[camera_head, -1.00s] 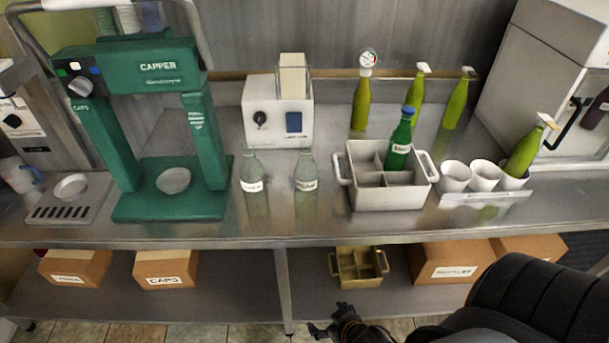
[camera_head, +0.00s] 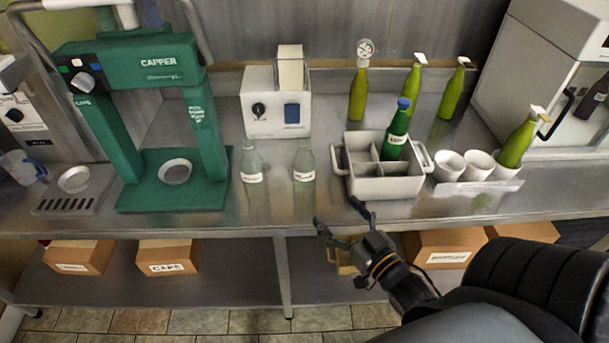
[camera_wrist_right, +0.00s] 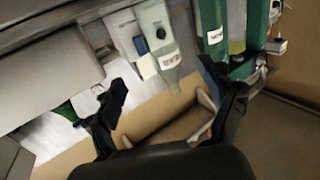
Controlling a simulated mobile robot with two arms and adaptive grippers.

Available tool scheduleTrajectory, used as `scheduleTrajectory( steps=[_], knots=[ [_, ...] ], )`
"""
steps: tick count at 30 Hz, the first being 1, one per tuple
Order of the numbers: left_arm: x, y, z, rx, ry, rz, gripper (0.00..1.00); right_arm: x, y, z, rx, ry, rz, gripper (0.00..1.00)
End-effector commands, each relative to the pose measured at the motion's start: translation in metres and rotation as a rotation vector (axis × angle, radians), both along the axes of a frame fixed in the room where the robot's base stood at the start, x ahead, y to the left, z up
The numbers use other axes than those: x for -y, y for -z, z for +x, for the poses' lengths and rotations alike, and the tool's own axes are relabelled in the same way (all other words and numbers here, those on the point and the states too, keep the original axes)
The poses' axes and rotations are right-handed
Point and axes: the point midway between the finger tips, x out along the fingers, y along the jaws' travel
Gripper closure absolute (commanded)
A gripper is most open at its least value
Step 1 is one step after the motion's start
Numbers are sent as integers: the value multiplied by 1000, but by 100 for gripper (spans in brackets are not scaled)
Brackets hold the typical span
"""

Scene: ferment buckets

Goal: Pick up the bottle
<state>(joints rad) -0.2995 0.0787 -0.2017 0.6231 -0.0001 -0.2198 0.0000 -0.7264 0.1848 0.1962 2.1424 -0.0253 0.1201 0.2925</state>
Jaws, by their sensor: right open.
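Two clear bottles with white labels stand upright on the steel counter: a left one (camera_head: 252,164) and a right one (camera_head: 304,163). A green bottle with a blue cap (camera_head: 397,133) stands in the grey divided crate (camera_head: 388,187). My right gripper (camera_head: 338,214) is open and empty at the counter's front edge, below the right clear bottle and the crate. In the right wrist view, a clear labelled bottle (camera_wrist_right: 157,38) lies ahead of the open fingers, apart from them. My left gripper is not in view.
The green capper (camera_head: 172,195) stands left and a white machine (camera_head: 277,115) behind the clear bottles. White cups (camera_head: 449,167) and several yellow-green bottles (camera_head: 412,85) are right of and behind the crate. Boxes (camera_head: 168,256) are on the lower shelf. The counter before the clear bottles is free.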

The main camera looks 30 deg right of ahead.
Motion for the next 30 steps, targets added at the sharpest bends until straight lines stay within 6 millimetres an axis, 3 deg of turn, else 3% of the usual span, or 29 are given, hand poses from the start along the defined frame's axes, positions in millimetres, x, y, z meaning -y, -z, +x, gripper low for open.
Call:
scheduleTrajectory(
  steps=[12,20,30],
  knots=[
    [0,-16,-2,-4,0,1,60,3,-5,67,17,-2,0,18],
    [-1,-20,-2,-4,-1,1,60,3,-4,88,15,-2,0,18],
    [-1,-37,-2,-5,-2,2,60,3,-9,132,14,-2,1,18]
  ],
)
